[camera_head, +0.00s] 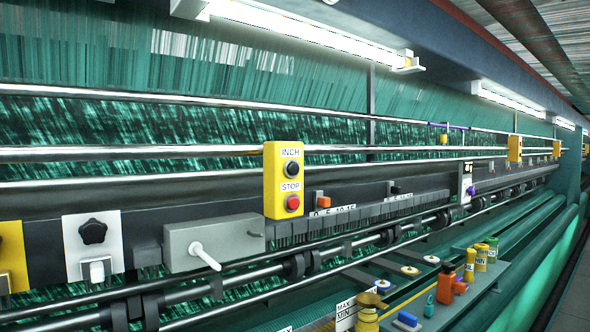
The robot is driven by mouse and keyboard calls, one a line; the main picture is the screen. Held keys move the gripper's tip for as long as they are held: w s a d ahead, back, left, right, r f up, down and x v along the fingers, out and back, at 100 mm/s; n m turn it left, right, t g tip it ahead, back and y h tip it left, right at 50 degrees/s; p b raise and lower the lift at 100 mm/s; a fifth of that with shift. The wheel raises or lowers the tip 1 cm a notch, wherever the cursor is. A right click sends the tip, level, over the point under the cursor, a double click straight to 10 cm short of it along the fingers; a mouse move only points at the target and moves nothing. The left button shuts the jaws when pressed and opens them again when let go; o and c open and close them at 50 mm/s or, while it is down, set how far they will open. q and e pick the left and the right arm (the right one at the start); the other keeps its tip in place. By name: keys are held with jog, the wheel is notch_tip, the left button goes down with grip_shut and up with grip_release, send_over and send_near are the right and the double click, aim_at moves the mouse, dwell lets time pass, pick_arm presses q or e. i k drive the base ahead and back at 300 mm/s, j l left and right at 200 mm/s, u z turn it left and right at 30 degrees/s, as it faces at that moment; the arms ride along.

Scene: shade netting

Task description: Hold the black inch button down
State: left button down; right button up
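The black inch button (292,169) is round and sits on the upper part of a yellow control box (270,190), under the label INCH. A red stop button (293,203) sits below it, under the label STOP. The box is fixed at the front of the machine, a little left of the picture's middle, and nothing covers its front. Whether the black button is pressed cannot be told. Neither of my grippers shows in the head view.
Steel rails (130,153) run along the machine. Left of the box are a grey box with a white lever (205,256) and a white plate with a black knob (93,231). A shelf with bottles, spools and an orange-red container (446,284) stands at lower right.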

aim_at(293, 168)
jog(key=i+l, duration=0.15)
jog(key=l, duration=0.2)
jog(key=i+l, duration=0.2)
jog(key=l, duration=0.15)
jog(key=i+l, duration=0.15)
jog(key=l, duration=0.2)
jog(key=i+l, duration=0.2)
jog(key=l, duration=0.2)
jog(key=i+l, duration=0.15)
jog(key=l, duration=0.2)
jog(key=u, duration=1.25)
